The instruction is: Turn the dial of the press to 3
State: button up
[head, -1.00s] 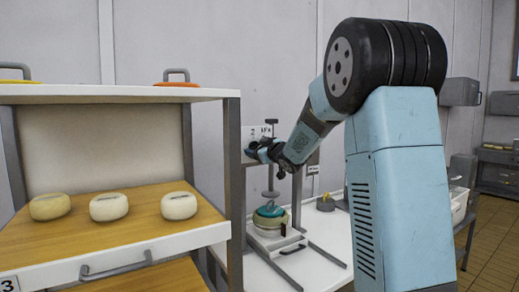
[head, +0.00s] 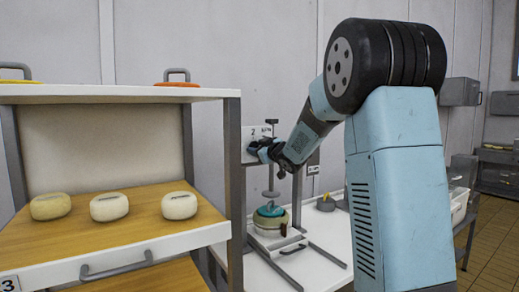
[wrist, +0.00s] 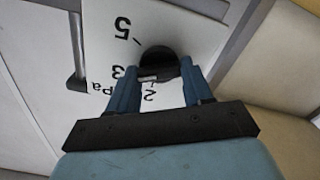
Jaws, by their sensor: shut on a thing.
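The press (head: 297,205) stands on a white table in the head view, with a vertical spindle above a round teal-lidded mould (head: 270,211). My gripper (head: 262,150) is at the upper part of the press, in front of its white dial plate (head: 248,131). In the wrist view the dial plate (wrist: 108,25) shows 5, 3 and 2 upside down. The dark round dial (wrist: 159,60) sits between the two blue fingers of my gripper (wrist: 158,82), which is shut on it. The fingers partly hide the dial, and I cannot tell which number it points to.
A shelf unit (head: 232,160) stands left of the press, with three pale cheeses (head: 109,207) on its wooden board. A small grey container (head: 326,203) stands on the table (head: 325,235) to the right. A white bin (head: 459,203) is farther right.

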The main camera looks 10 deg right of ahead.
jog(key=shift+n, duration=0.3)
jog(key=o, duration=1)
jog(key=shift+o, duration=0.2)
jog(key=v, duration=1.3)
jog(key=shift+s, duration=0.35)
jog(key=shift+d, duration=0.15)
